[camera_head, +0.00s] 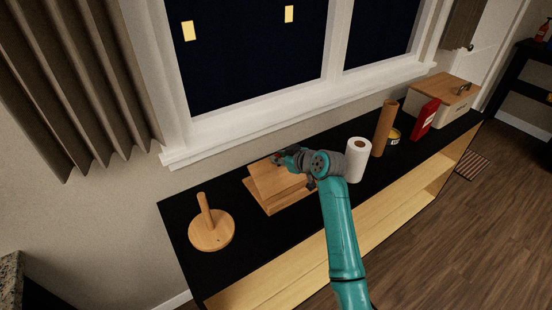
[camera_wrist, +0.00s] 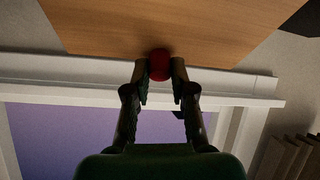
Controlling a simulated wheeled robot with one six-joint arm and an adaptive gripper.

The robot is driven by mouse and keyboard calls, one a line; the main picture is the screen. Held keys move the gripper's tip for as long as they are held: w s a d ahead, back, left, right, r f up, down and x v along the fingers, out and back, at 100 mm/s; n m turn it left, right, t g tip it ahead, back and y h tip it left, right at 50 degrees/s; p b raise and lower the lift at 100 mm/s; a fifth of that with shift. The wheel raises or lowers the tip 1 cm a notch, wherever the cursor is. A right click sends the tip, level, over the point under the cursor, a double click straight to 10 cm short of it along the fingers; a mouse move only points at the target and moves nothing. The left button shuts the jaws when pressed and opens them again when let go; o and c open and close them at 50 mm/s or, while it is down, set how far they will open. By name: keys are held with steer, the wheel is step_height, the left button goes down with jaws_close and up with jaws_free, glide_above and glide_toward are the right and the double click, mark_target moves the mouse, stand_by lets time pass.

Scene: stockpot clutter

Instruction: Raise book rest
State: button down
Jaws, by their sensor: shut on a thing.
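The wooden book rest (camera_head: 264,180) stands on the black top of the low cabinet, its panel tilted up above a flat base. My gripper (camera_head: 277,159) is at the panel's upper edge, and my wrist partly hides its right side. In the wrist view the panel (camera_wrist: 160,25) fills the top of the picture. There my gripper (camera_wrist: 160,68) has its fingertips on both sides of a round red knob (camera_wrist: 159,64) at the panel's edge, shut on it. Whether the panel is fully free of its base behind my wrist is hidden.
A round wooden stand with a peg (camera_head: 211,232) is to the left. A paper towel roll (camera_head: 356,160) stands close on the right, then a brown cylinder (camera_head: 384,128), a can, a red box (camera_head: 425,119) and a lidded bin (camera_head: 436,105). The window wall is behind.

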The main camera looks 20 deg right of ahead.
steer(key=s+t, duration=0.2)
steer(key=s+d+r+t+y, duration=0.1)
steer(key=shift+r, duration=0.1)
steer(key=shift+s+d, duration=0.2)
steer(key=shift+s, duration=0.5)
steer(key=shift+s+d, duration=0.2)
steer(key=shift+s, duration=0.5)
steer(key=shift+f, duration=0.25)
steer(key=c, duration=1)
jaws_free()
steer(key=shift+r, duration=0.2)
